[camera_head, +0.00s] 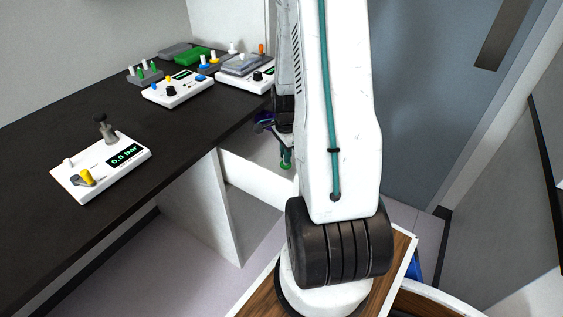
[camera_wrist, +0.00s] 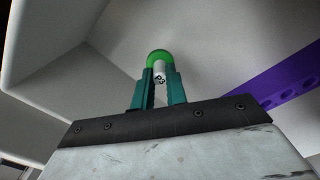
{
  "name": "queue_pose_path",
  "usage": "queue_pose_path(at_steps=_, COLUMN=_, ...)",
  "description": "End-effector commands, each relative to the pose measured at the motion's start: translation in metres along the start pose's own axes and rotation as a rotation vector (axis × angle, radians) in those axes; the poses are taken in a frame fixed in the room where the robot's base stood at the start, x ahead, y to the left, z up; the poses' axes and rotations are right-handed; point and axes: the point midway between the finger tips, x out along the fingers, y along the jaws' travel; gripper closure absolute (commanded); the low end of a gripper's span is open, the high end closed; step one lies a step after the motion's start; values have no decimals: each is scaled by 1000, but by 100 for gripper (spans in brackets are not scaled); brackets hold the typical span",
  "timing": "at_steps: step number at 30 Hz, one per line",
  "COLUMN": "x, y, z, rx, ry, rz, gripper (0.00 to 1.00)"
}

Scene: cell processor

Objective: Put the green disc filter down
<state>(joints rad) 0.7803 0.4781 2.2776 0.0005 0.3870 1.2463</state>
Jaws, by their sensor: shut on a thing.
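The green disc filter (camera_wrist: 157,55) shows in the wrist view at the tips of my gripper (camera_wrist: 160,80). The teal fingers are shut on its white lower part, which carries small dark lettering. The green disc sticks out beyond the fingertips. In the head view my arm hides most of the gripper.
A black bench (camera_head: 60,135) runs along the left. On it stand a white device reading 0.0 bar (camera_head: 100,168), two more white devices (camera_head: 178,92) (camera_head: 245,75), a small rack (camera_head: 147,76) and a green rack (camera_head: 194,57). Bare bench lies between them. A purple perforated strip (camera_wrist: 270,88) shows in the wrist view.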

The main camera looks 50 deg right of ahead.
Motion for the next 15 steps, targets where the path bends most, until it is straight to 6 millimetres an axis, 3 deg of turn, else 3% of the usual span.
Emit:
queue_pose_path(at_steps=12, x=50, y=0, z=2, rx=-3, ry=0, rz=1, gripper=100)
queue_pose_path(at_steps=15, x=54, y=-1, z=2, rx=-4, ry=0, rz=-1, gripper=100)
